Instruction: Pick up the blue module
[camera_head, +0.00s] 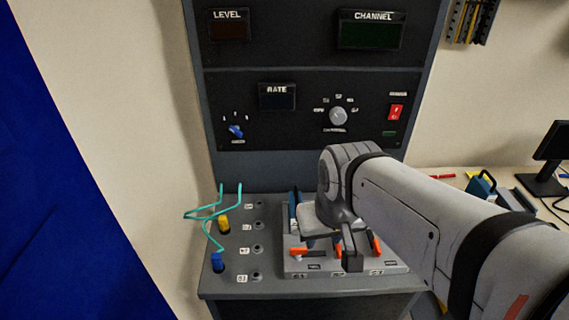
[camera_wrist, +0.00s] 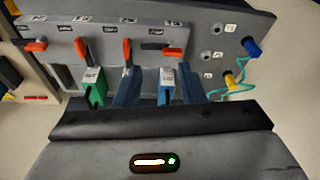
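The blue module (camera_wrist: 166,88), with a pale label on its top, stands in the slotted rack (camera_wrist: 62,33) in the wrist view. My gripper (camera_wrist: 158,82) is over the rack, its two fingers apart, one on each side of the blue module. The module is closer to the right finger in that view, with a visible gap on the left. In the head view my gripper (camera_head: 332,243) hides much of the rack (camera_head: 290,267). A blue strip (camera_head: 293,208) shows just left of the gripper there; I cannot tell whether it is the same module.
A green module (camera_wrist: 96,90) stands beside my gripper in the rack. Orange levers (camera_wrist: 127,50) line the rack's front. A blue plug (camera_head: 218,262) and a yellow plug (camera_head: 223,224) with teal cables sit left of it. The instrument panel (camera_head: 300,110) rises behind.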

